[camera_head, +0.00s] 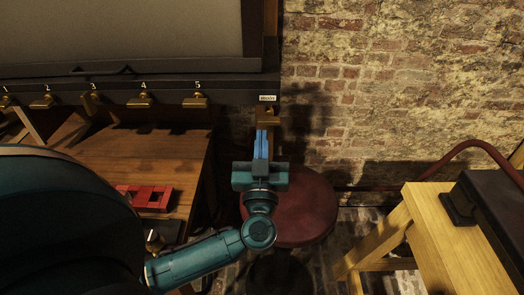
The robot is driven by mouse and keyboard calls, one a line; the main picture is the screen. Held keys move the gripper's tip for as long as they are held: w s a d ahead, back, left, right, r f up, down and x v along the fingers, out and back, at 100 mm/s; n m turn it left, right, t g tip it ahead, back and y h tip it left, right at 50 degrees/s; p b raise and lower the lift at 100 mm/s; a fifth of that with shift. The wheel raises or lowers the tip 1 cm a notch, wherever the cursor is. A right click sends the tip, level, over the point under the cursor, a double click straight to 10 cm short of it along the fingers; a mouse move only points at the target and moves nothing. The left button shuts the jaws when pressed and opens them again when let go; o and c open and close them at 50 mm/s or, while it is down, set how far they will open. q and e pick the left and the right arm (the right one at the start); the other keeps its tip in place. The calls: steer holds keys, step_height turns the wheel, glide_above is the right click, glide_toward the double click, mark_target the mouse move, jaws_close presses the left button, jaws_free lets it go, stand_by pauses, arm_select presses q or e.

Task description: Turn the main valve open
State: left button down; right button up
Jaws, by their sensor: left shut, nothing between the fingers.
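The main valve (267,115) is a brass-coloured handle below a small white label at the right end of the dark rail. My left gripper (263,132) reaches up to it from below, with its fingers closed together and nothing between them. The fingertips appear right at the valve's lower edge and overlap it in the picture. I cannot tell whether they touch it. My right gripper is not in view.
Several numbered brass valves (195,101) line the dark rail (235,87) to the left. Below stands a wooden table (180,160) with a red object (150,198). A round red stool (305,210) is beneath my gripper. A yellow wooden bench (440,235) stands right, before the brick wall.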

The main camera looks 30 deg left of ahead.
mark_target(263, 124)
arm_select(q)
steer(key=x, duration=0.4)
steer(key=shift+w+a+r, duration=0.1)
steer(key=shift+w+a, duration=0.05)
steer(key=shift+w, duration=0.2)
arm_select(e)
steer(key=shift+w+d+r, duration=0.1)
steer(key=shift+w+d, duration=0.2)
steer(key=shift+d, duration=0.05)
arm_select(q)
steer(key=shift+w, duration=0.1)
